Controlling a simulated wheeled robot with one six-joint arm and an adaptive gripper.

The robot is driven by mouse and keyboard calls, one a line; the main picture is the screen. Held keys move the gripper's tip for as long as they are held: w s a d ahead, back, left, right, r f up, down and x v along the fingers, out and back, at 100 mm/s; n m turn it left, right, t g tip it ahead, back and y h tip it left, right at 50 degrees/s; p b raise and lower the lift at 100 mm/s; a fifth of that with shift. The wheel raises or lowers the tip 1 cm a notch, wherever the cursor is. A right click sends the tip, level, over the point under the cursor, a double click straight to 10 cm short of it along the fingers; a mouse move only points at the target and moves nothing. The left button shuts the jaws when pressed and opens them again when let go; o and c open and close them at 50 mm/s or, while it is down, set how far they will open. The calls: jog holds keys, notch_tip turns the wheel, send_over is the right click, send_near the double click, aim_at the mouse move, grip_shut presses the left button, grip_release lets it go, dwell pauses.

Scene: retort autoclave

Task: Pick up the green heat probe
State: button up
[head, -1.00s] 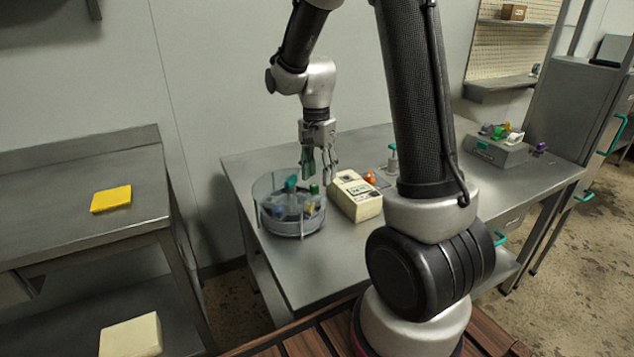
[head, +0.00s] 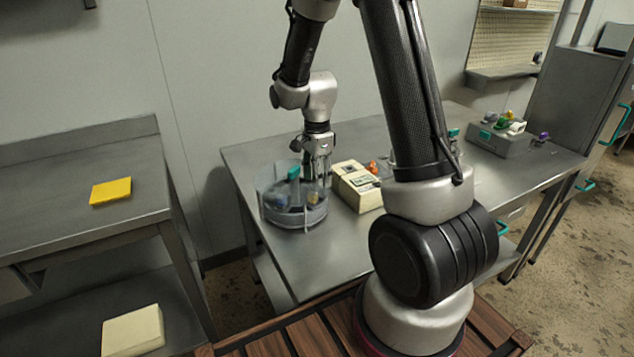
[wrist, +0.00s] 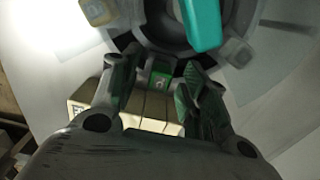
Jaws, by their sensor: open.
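The green heat probe (wrist: 161,77) shows in the wrist view as a small green block with a pale mark, between the fingertips of my gripper (wrist: 158,70). My gripper is open, with a finger on either side of the probe; I cannot tell whether either touches it. In the head view my gripper (head: 317,172) points down into the right side of the round clear-walled tray (head: 296,219). The probe is hidden there behind the fingers and tray wall.
A teal handle (head: 293,173) stands up in the tray close to my gripper; it also shows in the wrist view (wrist: 203,22). A cream instrument box (head: 357,188) stands just right of the tray. A grey block with coloured items (head: 499,139) is farther right.

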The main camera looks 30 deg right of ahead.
jog(key=shift+f, duration=0.2)
grip_shut()
notch_tip(320, 180, up, 10)
jog(key=shift+r, duration=0.1)
dwell(0.5)
